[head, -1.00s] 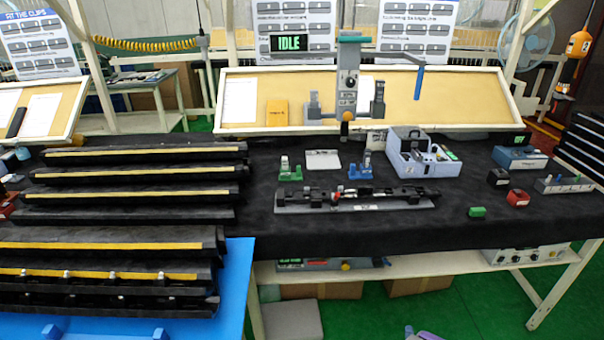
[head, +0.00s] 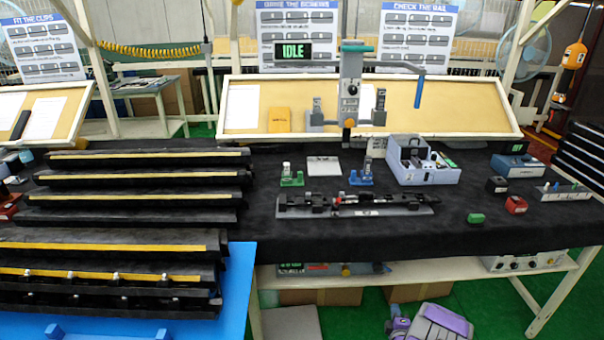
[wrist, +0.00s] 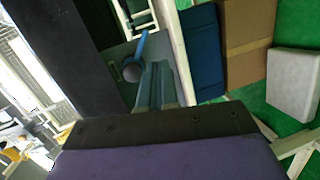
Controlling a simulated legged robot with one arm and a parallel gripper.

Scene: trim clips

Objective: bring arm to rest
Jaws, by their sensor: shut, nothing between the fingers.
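My gripper (wrist: 158,84) shows in the wrist view as blue-grey fingers pressed together above a dark plate and a purple housing. It is shut and holds nothing. In the head view a purple and grey part of my arm (head: 440,325) shows at the bottom edge, in front of the workbench and below its top. The fingertips cannot be made out in the head view. The wrist view looks toward the underside of the bench, with a blue panel and a brown box behind the fingers.
The black-covered bench (head: 330,232) holds a clip fixture (head: 358,204), a blue-grey box (head: 424,165) and small red and green blocks. Stacked black trim rails (head: 110,245) fill the left side. A lower shelf (head: 440,269) runs under the bench. Green floor is open at right.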

